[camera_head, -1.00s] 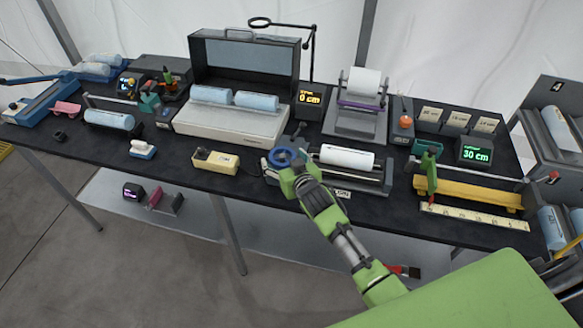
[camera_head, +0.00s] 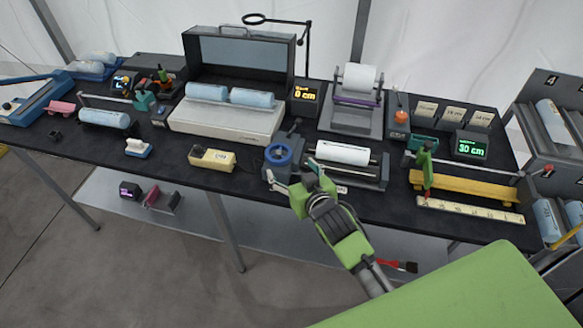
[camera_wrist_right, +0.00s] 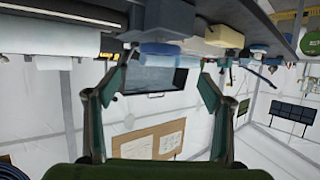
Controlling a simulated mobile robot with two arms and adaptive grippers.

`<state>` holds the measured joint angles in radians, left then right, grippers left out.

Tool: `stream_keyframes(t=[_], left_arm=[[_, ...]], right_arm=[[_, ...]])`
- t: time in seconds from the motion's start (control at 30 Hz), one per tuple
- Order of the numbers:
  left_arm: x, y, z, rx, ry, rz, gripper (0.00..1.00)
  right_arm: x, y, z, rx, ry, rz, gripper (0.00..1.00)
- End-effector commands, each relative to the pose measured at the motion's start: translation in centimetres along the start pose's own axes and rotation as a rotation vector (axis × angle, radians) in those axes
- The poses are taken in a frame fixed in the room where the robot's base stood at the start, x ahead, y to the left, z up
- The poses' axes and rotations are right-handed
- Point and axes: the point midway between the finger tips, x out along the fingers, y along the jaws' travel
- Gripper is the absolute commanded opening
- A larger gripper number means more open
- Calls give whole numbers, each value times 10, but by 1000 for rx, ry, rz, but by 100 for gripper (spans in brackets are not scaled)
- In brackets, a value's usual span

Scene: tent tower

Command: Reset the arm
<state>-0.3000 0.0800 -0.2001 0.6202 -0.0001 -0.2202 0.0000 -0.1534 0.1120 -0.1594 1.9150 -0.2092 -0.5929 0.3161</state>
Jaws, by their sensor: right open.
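My right gripper (camera_head: 291,180) is open and empty in the head view, in front of the table's front edge near the middle. It also shows in the right wrist view (camera_wrist_right: 160,75), its two fingers spread wide with nothing between them. A blue ring-shaped part (camera_head: 278,155) on a dark holder stands just behind the fingertips. A device with a white roll (camera_head: 342,153) is behind and right of the gripper. My left gripper is not in view.
The dark table (camera_head: 250,183) carries several devices and rolls. A yellow box (camera_head: 212,158) lies left of the gripper. A yellow beam with a ruler (camera_head: 470,211) is at the right. A lower shelf (camera_head: 270,220) is under the table. The floor in front is clear.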

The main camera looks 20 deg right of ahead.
Motion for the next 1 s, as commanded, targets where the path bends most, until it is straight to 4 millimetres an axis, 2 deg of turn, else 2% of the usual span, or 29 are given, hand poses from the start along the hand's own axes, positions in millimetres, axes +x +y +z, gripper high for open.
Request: stream_keyframes(t=[0.23,0.37,0.47,0.6,0.8,1.0], left_arm=[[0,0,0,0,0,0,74],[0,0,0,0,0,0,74],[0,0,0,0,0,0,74],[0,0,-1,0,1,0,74],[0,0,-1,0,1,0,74],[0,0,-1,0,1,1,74]], right_arm=[[0,0,1,0,-2,0,74],[-14,3,18,-6,-68,10,74],[-44,6,50,-18,-201,22,74],[-99,8,95,-48,-409,18,74],[-162,7,132,-85,-614,-11,74],[-217,4,154,-118,-770,-51,74]])
